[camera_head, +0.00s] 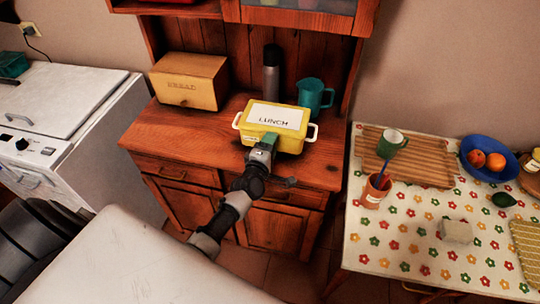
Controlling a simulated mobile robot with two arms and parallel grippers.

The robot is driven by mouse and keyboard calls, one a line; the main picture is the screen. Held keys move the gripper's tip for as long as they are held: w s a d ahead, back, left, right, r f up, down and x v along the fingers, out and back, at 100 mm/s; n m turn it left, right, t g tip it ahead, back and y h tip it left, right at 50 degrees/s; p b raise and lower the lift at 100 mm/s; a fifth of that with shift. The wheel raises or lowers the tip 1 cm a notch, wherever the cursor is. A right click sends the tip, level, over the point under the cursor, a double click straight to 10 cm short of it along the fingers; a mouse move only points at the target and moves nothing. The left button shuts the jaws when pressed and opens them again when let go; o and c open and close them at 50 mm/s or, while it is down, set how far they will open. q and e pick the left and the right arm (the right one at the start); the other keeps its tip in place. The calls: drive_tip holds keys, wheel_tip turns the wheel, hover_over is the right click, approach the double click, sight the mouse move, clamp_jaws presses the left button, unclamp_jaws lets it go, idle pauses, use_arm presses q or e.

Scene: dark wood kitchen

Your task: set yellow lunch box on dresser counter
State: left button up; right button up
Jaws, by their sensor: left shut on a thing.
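The yellow lunch box (290,141) has a white lid marked "LUNCH" and pale handles at its sides. It is at the front part of the dresser counter (190,132), in the middle of the head view. I cannot tell whether its base rests on the wood or is just above it. My left gripper (264,147) reaches it from the front and is shut on its near side, left of its middle. The fingertips are partly hidden against the box. My right gripper is not in view.
A wooden bread box (189,80), a dark flask (271,72) and a teal jug (314,95) stand behind on the counter. The counter's left front is clear. A table (405,235) with fruit and cups stands right, a white appliance (75,125) left.

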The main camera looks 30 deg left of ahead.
use_arm(q)
wheel_tip(320, 180, down, 3)
drive_tip(key=shift+w+f+b, duration=0.1)
drive_tip(key=shift+b, duration=0.9)
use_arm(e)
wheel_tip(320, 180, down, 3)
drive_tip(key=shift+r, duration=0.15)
use_arm(q)
drive_tip(key=o, duration=1.3)
drive_tip(key=shift+c, duration=0.2)
drive_tip(key=shift+r, duration=0.2)
drive_tip(key=s+d, duration=0.1)
drive_tip(key=s, duration=1.1)
drive_tip(key=shift+d+b, duration=0.2)
drive_tip(key=shift+b, duration=0.15)
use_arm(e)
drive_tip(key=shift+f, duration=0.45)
